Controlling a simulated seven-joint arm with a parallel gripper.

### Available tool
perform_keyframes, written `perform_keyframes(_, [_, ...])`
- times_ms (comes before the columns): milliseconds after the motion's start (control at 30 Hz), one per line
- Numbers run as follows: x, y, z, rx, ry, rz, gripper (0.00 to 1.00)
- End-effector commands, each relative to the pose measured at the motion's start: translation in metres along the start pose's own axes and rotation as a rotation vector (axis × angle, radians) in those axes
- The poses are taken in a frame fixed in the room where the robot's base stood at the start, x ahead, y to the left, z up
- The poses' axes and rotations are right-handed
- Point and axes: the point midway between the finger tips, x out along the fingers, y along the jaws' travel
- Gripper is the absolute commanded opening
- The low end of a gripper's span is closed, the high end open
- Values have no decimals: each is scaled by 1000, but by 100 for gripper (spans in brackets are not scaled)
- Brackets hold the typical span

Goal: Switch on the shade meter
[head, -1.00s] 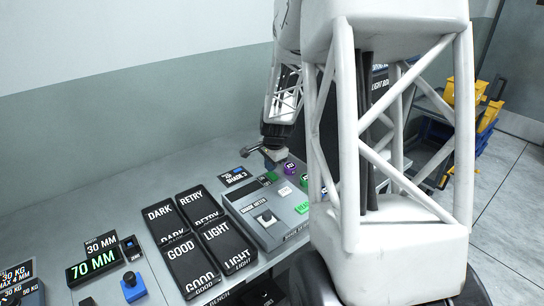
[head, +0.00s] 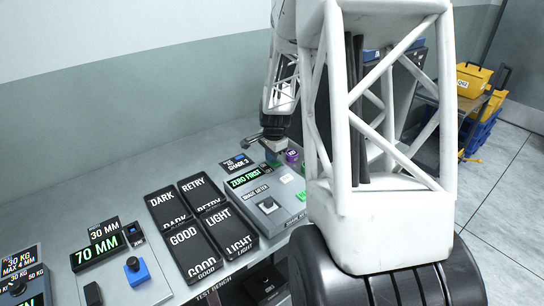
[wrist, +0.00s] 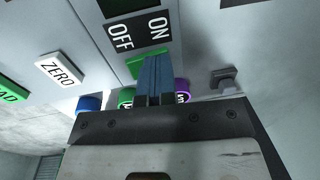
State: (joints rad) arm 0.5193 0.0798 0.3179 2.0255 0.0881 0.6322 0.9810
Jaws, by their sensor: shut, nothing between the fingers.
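The shade meter (head: 268,205) is a grey box on the bench, left of my arm in the head view. Its display (head: 244,178) is lit and reads "ZERO FIRST" in green. In the wrist view, its OFF/ON label (wrist: 138,34) is beside a green switch (wrist: 138,66). My gripper (wrist: 154,60) is shut and empty, with its blue fingertips at the switch and partly covering it. I cannot tell whether they touch. The white ZERO button (wrist: 62,70) and a green button (wrist: 12,91) are to the left. In the head view my gripper (head: 271,154) is at the meter's far end.
Dark trays (head: 184,248) labelled DARK, RETRY, GOOD and LIGHT lie left of the meter. Purple (wrist: 182,90), green (wrist: 126,98) and blue (wrist: 88,103) round pieces are close to my fingers.

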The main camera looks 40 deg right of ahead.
Motion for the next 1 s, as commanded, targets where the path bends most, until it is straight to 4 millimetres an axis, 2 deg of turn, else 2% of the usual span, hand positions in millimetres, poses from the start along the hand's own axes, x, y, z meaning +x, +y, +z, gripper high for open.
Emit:
perform_keyframes(700, [-1,16,0,1,-3,5,0])
perform_keyframes(1000, [-3,17,0,1,-2,2,0])
